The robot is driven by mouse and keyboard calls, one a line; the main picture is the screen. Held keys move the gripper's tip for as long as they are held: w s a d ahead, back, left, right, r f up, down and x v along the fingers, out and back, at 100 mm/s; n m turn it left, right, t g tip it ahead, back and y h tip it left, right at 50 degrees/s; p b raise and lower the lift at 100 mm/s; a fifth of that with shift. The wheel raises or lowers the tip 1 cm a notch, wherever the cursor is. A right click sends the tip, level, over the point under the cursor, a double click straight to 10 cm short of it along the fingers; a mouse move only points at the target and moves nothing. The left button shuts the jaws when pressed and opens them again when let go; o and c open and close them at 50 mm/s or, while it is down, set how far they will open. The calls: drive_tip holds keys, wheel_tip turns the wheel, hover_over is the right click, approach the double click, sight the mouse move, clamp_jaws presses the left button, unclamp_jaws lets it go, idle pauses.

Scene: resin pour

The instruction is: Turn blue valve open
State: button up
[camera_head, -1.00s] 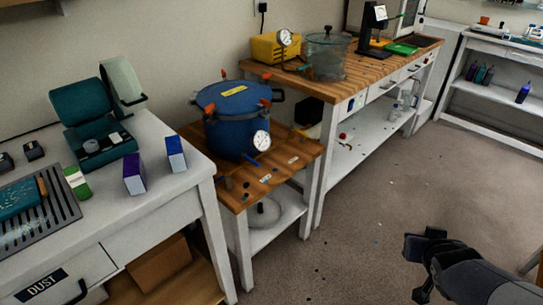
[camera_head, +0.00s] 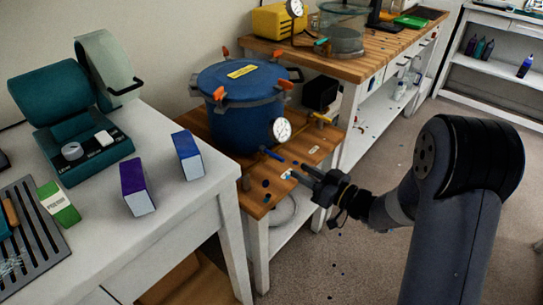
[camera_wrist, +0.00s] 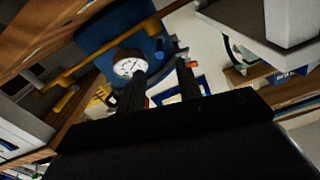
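The blue pressure pot (camera_head: 235,110) stands on a small wooden-topped bench, with a white dial gauge (camera_head: 281,130) on its front. The blue valve handle (camera_head: 271,153) sticks out low on the pot, just below the gauge. My gripper (camera_head: 298,172) is just right of and in front of the blue handle, apart from it, and points at the pot. In the wrist view the fingers of my gripper (camera_wrist: 164,75) are spread with nothing held between them. The gauge (camera_wrist: 130,65) shows beside one finger there.
A yellow handle (camera_head: 320,117) sits right of the gauge. The white table (camera_head: 185,228) at left holds a purple box (camera_head: 137,187) and a blue box (camera_head: 187,157). A longer wooden bench (camera_head: 370,66) stands behind right. The floor at right is mostly clear.

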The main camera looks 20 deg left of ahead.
sight(277, 156)
drive_tip(key=x, duration=0.9)
drive_tip(key=shift+w+a+b, duration=0.15)
drive_tip(key=shift+a+b, duration=0.1)
drive_tip(key=shift+b, duration=0.1)
clamp_jaws()
